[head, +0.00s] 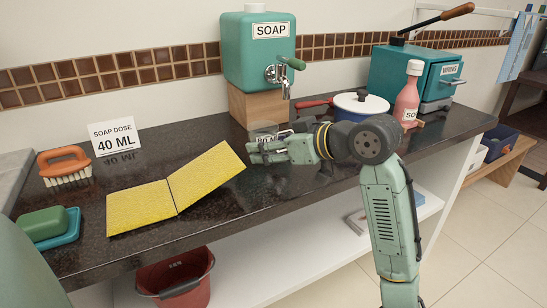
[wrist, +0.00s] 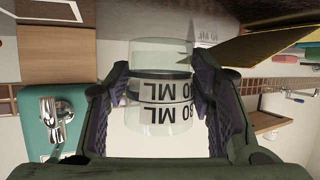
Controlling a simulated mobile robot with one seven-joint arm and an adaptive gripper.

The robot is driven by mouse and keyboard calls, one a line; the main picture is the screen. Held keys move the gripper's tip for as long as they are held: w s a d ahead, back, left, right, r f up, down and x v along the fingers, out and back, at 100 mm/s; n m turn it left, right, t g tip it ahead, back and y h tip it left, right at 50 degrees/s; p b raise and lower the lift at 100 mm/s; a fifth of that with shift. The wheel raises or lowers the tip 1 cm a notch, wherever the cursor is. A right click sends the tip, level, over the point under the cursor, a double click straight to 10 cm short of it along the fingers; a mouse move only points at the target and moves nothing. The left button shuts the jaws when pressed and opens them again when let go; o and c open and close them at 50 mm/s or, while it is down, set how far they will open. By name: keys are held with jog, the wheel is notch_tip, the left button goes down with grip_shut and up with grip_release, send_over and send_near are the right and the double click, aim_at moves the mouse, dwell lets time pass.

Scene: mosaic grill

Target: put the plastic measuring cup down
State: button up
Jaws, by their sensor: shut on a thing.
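The clear plastic measuring cup (head: 263,129) stands out in front of the soap dispenser, low and to the left of its tap. My fingers hide the cup's lower part in the head view. I cannot tell whether its base touches the dark counter (head: 215,255).
The teal soap dispenser (head: 245,65) stands on a wooden block (head: 262,106). A yellow folded board (head: 142,208) lies left of my gripper. A "40 ML" sign (head: 114,138), brush (head: 64,164) and green soap (head: 43,223) are farther left.

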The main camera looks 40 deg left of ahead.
aim_at(270, 178)
jog(key=shift+f, duration=2.35)
jog(key=shift+f, duration=0.2)
jog(key=o, duration=1.3)
jog(key=shift+r, duration=0.15)
